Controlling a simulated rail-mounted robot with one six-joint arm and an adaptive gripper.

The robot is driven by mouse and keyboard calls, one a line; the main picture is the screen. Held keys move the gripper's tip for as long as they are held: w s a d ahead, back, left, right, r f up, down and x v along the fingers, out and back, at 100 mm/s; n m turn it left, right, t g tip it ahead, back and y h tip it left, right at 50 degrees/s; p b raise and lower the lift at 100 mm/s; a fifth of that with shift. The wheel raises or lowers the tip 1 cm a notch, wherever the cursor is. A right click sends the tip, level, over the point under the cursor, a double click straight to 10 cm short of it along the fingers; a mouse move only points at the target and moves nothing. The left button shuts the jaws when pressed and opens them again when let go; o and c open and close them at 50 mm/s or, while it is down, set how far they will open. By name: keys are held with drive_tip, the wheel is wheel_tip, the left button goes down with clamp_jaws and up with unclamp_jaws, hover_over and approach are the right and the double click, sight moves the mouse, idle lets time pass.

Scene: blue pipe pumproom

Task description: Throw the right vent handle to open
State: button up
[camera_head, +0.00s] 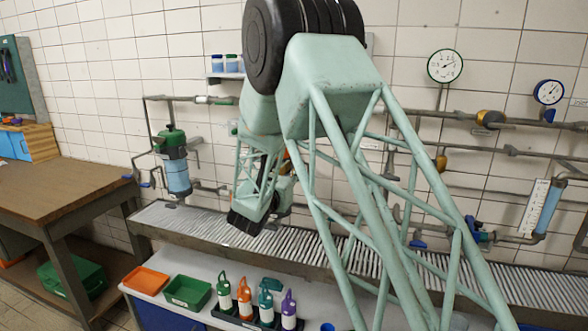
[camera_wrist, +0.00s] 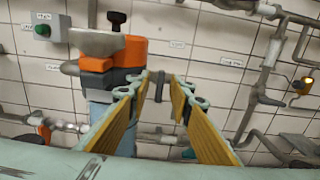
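My gripper (camera_wrist: 161,84) shows in the wrist view with its two yellow-padded fingers apart, so it is open. A filter unit with an orange and grey top (camera_wrist: 112,54) and a blue body stands just left of and beyond the fingertips. A small dark grey fitting (camera_wrist: 158,78) shows between the fingertips; I cannot tell whether it is the vent handle or whether the fingers touch it. In the head view my arm covers most of this right-hand unit. The left filter unit (camera_head: 175,165), with a green top and blue bowl, stands clear.
Grey pipes (camera_wrist: 262,85) run along the tiled wall right of my gripper. A grated trough (camera_head: 200,224) runs below, with several spray bottles (camera_head: 245,298) on a bench in front.

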drive_tip(key=shift+x, duration=0.85)
clamp_jaws()
